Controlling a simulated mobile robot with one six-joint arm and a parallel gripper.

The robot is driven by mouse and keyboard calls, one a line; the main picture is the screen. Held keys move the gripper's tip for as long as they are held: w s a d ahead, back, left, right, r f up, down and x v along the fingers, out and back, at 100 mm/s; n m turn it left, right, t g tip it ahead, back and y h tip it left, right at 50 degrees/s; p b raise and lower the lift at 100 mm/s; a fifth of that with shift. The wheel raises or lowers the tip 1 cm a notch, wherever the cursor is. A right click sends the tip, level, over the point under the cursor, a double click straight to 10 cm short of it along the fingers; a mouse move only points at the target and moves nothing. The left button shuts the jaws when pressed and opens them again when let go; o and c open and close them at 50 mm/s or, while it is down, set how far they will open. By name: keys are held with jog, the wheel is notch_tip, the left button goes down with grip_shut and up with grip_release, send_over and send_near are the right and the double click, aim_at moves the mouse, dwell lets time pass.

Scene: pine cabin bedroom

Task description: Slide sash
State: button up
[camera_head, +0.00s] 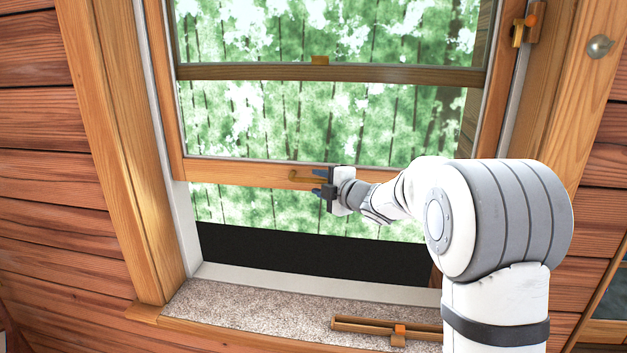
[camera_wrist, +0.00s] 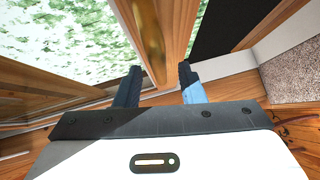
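The wooden sash (camera_head: 240,172) stands raised in the window, with an open gap below its bottom rail. A brass-coloured handle (camera_head: 303,176) is on that rail, left of my gripper. My gripper (camera_head: 318,184) is at the rail, its two dark fingers apart. In the wrist view my gripper (camera_wrist: 158,80) shows its fingers spread, with a brass-coloured piece (camera_wrist: 150,38), likely the handle, ahead between them. I see no clear grip on it. Whether the fingers touch it I cannot tell.
A granular grey sill (camera_head: 240,305) runs below the window. A wooden bar with an orange clip (camera_head: 399,334) lies on it. A brass and orange latch (camera_head: 527,28) sits on the right frame, and a round metal knob (camera_head: 599,46) is farther right. A black band (camera_head: 310,254) crosses the lower opening.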

jog(key=shift+x, duration=1.45)
jog(key=shift+c, duration=0.5)
grip_shut()
